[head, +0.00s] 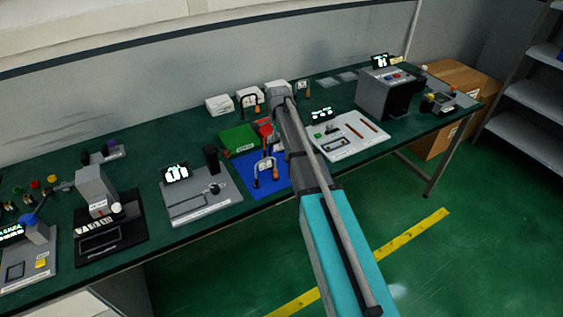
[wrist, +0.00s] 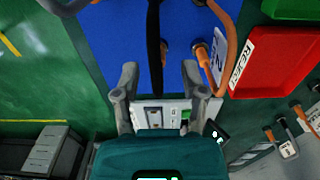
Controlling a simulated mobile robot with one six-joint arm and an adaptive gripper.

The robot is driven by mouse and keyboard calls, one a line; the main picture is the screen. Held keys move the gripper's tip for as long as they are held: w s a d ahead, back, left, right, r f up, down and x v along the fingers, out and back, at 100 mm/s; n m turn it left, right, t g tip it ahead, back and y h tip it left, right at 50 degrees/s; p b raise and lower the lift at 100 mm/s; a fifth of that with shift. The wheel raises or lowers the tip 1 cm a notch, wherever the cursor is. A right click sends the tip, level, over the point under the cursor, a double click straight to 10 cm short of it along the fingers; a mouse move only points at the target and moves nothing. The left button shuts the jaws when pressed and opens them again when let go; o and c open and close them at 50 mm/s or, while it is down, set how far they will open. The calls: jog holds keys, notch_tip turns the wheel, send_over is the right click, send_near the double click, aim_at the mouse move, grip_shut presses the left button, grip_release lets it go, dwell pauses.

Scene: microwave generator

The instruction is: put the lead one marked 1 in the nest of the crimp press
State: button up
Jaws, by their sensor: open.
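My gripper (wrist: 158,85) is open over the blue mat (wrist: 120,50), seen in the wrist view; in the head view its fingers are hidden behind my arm. A dark upright strip (wrist: 153,35), which may be a lead's cable, runs between the fingers with a copper-coloured end beside it; I cannot read a mark on it. An orange lead with a tag marked 2 (wrist: 218,45) is to the right. Another lead's grey loop (wrist: 62,8) shows at the upper left. An orange-ended lead (head: 266,172) stands on the mat in the head view. I cannot tell which machine is the crimp press.
A red REJECT bin (wrist: 272,65) lies beside the mat, with a green bin (head: 238,139) near it. A white panel (head: 340,137) is right of my arm. Machines with screens (head: 200,195) (head: 102,215) stand at left, a grey box machine (head: 385,92) at right.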

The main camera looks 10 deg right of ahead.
jog(key=shift+f+b, duration=1.4)
jog(key=shift+f, duration=0.35)
grip_shut()
